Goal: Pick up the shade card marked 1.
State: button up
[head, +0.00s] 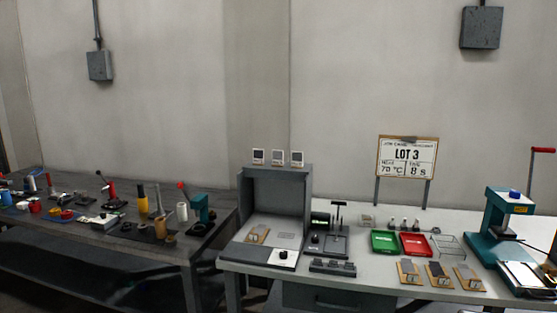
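Three tan cards with grey patches lie in a row near the front edge of the light table: a left card (409,271), a middle card (438,275) and a right card (467,278). A similar tan card (257,235) lies inside the open grey booth (308,190). Three small white-framed cards stand on top of the booth: left (258,156), middle (278,157) and right (297,158). Any numbers on the cards are too small to read, so I cannot tell which is marked 1. My gripper is not in view.
Behind the front cards are a green tray (384,242), a red tray (417,243) and a wire rack (448,246). A teal press (500,225) stands at right. A LOT 3 sign (407,157) rises behind. A dark bench (150,245) at left is cluttered with tools.

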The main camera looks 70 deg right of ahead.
aim_at(277, 155)
jog(key=z, duration=0.55)
jog(key=i, duration=0.65)
jog(key=z, duration=0.4)
